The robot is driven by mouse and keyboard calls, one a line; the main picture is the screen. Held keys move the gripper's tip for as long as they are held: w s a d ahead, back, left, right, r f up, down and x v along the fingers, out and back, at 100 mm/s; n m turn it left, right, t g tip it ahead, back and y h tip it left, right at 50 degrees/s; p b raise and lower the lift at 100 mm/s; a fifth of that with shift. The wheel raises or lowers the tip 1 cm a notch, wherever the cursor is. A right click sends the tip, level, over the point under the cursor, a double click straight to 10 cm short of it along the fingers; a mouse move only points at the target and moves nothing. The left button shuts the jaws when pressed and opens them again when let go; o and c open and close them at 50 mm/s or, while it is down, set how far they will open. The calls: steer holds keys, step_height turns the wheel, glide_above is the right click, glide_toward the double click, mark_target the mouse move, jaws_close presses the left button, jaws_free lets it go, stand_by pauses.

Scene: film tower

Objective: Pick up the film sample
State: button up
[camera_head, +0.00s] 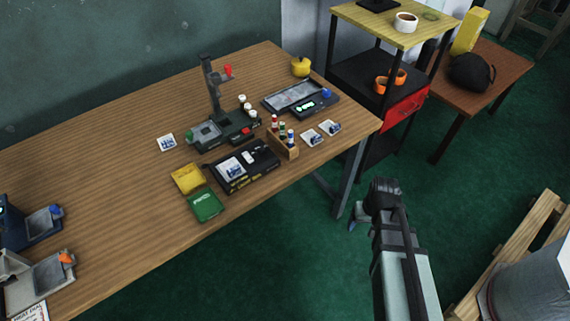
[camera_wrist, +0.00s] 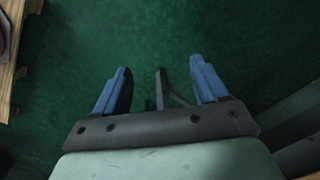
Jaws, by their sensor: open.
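Several small square samples with white borders and blue prints lie on the wooden table; I cannot tell which is the film sample. One sample (camera_head: 167,143) lies alone left of the tower device (camera_head: 215,105). Another sample (camera_head: 233,169) sits on a black box device (camera_head: 245,172). Two more, a sample (camera_head: 312,138) and a sample (camera_head: 330,127), lie near the table's right edge. My gripper (camera_head: 366,217) is off the table, right of its edge, above the green floor. In the wrist view my gripper (camera_wrist: 162,85) has its blue fingers spread apart with nothing between them.
A small rack of bottles (camera_head: 284,145) stands beside the samples. A grey tray (camera_head: 291,94), yellow pot (camera_head: 301,67), yellow box (camera_head: 187,178) and green box (camera_head: 205,205) are on the table (camera_head: 100,160). A shelf cart (camera_head: 365,75) stands behind the right corner.

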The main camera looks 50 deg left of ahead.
steer(key=s+a+r+n+y, duration=0.15)
steer(key=s+a+r, duration=0.25)
steer(key=a+r, duration=0.5)
steer(key=n+y, duration=0.3)
steer(key=n, duration=0.3)
glide_toward(234, 168)
steer(key=f, duration=0.1)
steer(key=a+f, duration=0.1)
steer(key=f, duration=0.1)
steer(key=shift+a+f+t, duration=0.15)
steer(key=shift+a+t, duration=0.15)
steer(key=shift+s+x, duration=0.2)
steer(key=shift+x, duration=1.1)
steer(key=shift+s+x, duration=0.15)
steer(key=shift+x, duration=1.15)
steer(key=shift+d, duration=0.15)
steer(key=c, duration=1.1)
steer(key=shift+c, duration=0.2)
